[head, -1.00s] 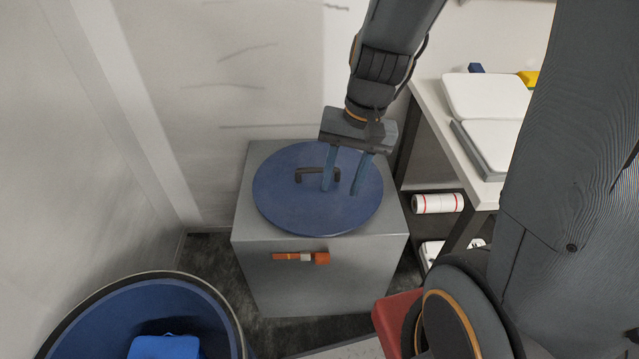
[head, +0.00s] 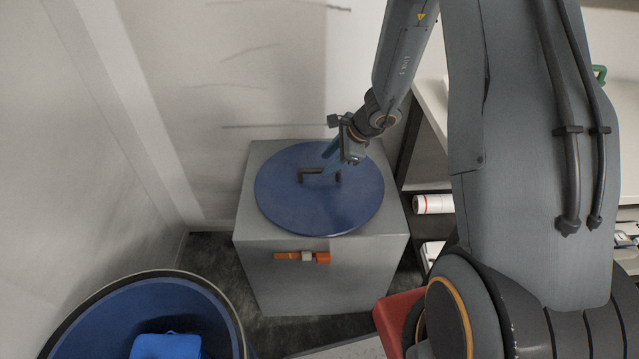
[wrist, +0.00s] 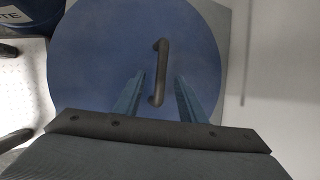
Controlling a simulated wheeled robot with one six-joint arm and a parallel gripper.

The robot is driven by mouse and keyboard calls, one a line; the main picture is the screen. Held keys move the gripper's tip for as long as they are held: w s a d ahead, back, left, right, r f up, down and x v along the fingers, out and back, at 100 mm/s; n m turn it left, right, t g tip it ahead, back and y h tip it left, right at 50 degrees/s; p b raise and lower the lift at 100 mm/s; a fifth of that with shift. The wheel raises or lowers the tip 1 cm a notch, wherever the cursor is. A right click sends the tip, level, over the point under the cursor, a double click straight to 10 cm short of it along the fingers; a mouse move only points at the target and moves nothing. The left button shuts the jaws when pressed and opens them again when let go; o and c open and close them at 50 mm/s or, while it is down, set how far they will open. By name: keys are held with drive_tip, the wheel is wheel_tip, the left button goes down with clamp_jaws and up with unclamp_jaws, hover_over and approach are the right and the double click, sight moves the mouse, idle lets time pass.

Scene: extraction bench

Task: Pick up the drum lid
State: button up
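The drum lid (head: 285,205) is a round blue disc lying flat on top of a grey box-like cabinet (head: 320,275). A dark bar handle (head: 319,172) stands up near its middle. In the wrist view the lid (wrist: 95,65) fills the middle, and the handle (wrist: 160,72) runs lengthwise between my two blue fingers. My gripper (head: 331,165) is open and empty, close to the right end of the handle. The exact height of the fingertips over the lid is hard to tell.
A large blue drum (head: 130,292) stands open at the lower left with a blue item (head: 166,346) inside. An orange latch (head: 302,257) is on the cabinet's front. A white bench (head: 434,105) is close on the right, with a white roll (head: 433,204) below. A wall stands behind.

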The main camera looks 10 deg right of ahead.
sight(321, 169)
drive_tip(key=shift+p+x, duration=0.55)
drive_tip(key=shift+x, duration=2.85)
drive_tip(key=shift+d, duration=0.1)
clamp_jaws()
drive_tip(key=shift+w, duration=0.1)
